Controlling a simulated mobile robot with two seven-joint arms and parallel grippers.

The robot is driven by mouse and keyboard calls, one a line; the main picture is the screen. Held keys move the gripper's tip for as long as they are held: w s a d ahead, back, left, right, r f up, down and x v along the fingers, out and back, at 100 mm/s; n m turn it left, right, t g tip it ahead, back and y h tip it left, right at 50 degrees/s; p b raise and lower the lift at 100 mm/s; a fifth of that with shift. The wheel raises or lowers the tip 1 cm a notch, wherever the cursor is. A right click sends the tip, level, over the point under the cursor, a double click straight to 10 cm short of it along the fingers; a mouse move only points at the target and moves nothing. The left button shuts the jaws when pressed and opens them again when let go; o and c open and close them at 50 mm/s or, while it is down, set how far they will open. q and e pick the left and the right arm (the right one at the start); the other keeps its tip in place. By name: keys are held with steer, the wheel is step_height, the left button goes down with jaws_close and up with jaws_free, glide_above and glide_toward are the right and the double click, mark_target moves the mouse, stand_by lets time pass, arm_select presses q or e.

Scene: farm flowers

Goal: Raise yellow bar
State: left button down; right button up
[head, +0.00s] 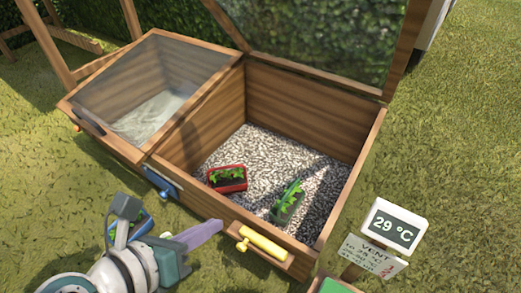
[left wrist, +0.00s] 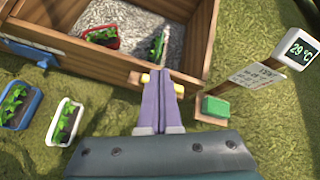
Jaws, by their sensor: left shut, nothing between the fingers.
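The yellow bar (head: 263,243) is a short handle on a wooden block at the front of the right bay of the wooden cold frame (head: 200,197). My left gripper (head: 218,227) has purple fingers shut with nothing between them. In the head view its tips are just left of the bar, with a small gap. In the left wrist view the fingertips (left wrist: 164,80) overlap the yellow bar (left wrist: 147,80) and hide its middle. Whether they touch it is unclear. The right bay's glass lid (head: 310,40) stands open. My right gripper is not in view.
A red planter (head: 228,187) and a green planter (head: 288,213) stand on gravel inside. A 29 °C sign (head: 394,229) stands right. Blue (left wrist: 20,107) and white (left wrist: 65,121) planters stand on grass.

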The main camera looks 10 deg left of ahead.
mark_target(259, 248)
arm_select(q)
steer(key=s+f+m+g+b, duration=0.3)
steer(key=f+m+b, duration=0.35)
steer(key=f, duration=0.95)
steer(key=w+d+f+n+b, duration=0.25)
steer(key=w+f+b, duration=0.25)
steer(key=f+b, duration=0.4)
step_height(259, 248, up, 6)
steer(key=w+p, duration=0.1)
steer(key=p, duration=0.1)
steer(key=shift+m, duration=0.3)
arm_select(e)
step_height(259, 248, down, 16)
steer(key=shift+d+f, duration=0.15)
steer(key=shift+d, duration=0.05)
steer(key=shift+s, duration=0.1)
